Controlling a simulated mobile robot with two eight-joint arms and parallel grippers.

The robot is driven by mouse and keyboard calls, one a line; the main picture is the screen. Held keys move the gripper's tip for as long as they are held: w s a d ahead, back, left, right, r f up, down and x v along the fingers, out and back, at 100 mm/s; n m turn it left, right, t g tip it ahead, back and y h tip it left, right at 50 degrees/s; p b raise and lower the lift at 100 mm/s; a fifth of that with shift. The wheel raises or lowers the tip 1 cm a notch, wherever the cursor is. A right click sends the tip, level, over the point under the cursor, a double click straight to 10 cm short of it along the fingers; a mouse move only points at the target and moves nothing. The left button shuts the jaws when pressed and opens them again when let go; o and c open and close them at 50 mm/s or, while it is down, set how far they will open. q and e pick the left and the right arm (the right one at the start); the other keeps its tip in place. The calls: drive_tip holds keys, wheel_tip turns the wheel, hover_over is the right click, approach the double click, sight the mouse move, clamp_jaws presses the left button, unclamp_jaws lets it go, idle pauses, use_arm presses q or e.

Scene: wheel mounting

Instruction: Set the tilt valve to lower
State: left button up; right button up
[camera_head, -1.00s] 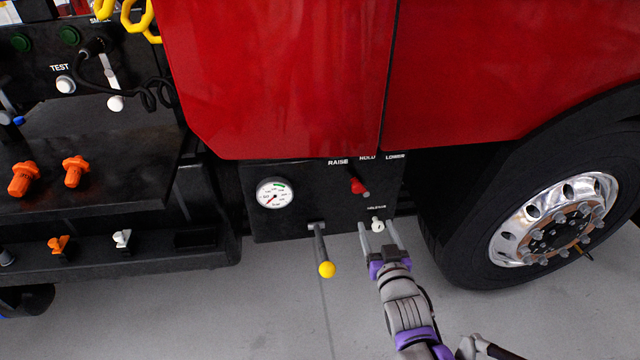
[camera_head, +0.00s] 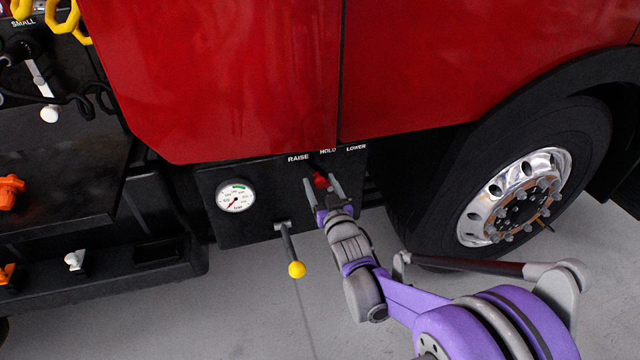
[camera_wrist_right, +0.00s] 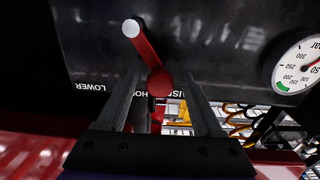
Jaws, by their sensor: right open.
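The tilt valve is a red lever (camera_head: 320,180) on the black panel (camera_head: 262,215), below the labels RAISE, HOLD and LOWER. It sits roughly under HOLD. My right gripper (camera_head: 323,186) is open at the lever, with one finger on each side of it. In the right wrist view, which shows the labels upside down, the red lever (camera_wrist_right: 147,55) with its pale end rises between the spread fingers (camera_wrist_right: 160,90). I cannot tell whether either finger touches it. My left gripper is not in view.
A round gauge (camera_head: 236,197) is left of the lever. A grey lever with a yellow knob (camera_head: 296,269) sticks out below the panel, close to my right arm. The truck wheel (camera_head: 515,195) stands to the right, and the red body (camera_head: 230,80) overhangs above.

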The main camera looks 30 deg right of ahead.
drive_tip(key=shift+w, duration=0.25)
clamp_jaws()
drive_tip(key=shift+f, duration=0.1)
idle(1.2)
